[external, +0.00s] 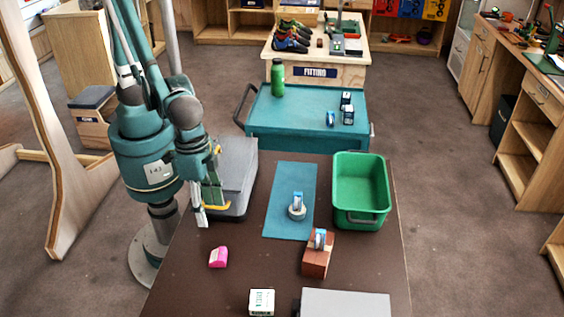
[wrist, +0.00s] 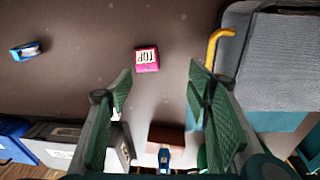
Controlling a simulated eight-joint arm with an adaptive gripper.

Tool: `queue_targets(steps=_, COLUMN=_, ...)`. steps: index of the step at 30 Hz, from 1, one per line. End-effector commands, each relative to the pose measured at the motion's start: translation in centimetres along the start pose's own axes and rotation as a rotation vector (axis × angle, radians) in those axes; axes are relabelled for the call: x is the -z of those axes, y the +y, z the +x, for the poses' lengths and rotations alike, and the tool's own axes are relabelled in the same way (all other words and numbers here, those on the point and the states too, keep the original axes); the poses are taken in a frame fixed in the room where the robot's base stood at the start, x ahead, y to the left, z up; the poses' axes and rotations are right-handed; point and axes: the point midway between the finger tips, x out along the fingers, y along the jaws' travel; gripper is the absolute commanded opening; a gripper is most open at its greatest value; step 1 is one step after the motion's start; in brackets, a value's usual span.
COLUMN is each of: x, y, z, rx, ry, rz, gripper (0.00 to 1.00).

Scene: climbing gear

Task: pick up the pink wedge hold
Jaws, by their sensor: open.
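The pink wedge hold (external: 218,257) lies on the dark brown table in the external view, left of the brown block. In the wrist view the hold (wrist: 147,60) shows a pale face with dark lettering, ahead of the fingertips and roughly in line with the gap between them. My gripper (external: 201,216) points down above the table's left side, beyond the hold and a little to its left. In the wrist view my gripper (wrist: 158,84) has its two green fingers spread apart with nothing between them.
A grey case (external: 235,170) stands close beside my gripper. A brown block (external: 316,262) with a blue-and-white item on it is right of the hold. A small white box (external: 262,302) and a grey box (external: 345,304) are at the front. A green bin (external: 361,215) stands right of a blue mat (external: 282,226).

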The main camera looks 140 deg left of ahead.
Motion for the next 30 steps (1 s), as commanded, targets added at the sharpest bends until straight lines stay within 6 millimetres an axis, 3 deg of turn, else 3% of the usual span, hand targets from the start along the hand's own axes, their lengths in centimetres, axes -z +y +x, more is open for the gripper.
queue_targets(steps=18, x=2.3, y=3.5, z=6.5, rx=0.085, ry=-0.074, rz=-0.163, gripper=0.50)
queue_targets(steps=30, x=2.4, y=3.8, z=7.4, rx=0.095, ry=-0.081, rz=-0.180, gripper=0.50)
